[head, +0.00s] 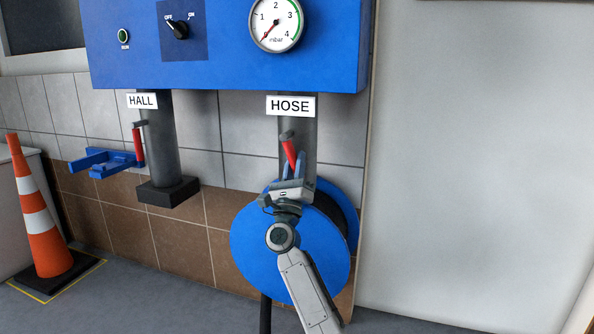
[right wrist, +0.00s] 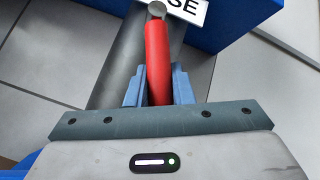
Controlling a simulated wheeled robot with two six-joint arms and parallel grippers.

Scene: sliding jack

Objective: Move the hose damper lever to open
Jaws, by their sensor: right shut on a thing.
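The red hose damper lever (head: 289,152) is on the grey pipe (head: 303,135) under the HOSE label (head: 291,106). It hangs down from its pivot, its lower end tilted slightly right in the head view. My right gripper (head: 294,168) is shut on the lever's lower part. In the right wrist view the red lever (right wrist: 158,62) runs up from between the two blue-grey fingers (right wrist: 158,85) to its round pivot; its lower end is hidden by the gripper. My left gripper is not in view.
A blue hose reel (head: 257,250) stands behind and below my right gripper. The blue panel (head: 225,65) with gauge and switch overhangs the pipes. To the left are the HALL pipe's red lever (head: 138,146), a blue bracket (head: 100,162) and an orange cone (head: 35,215).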

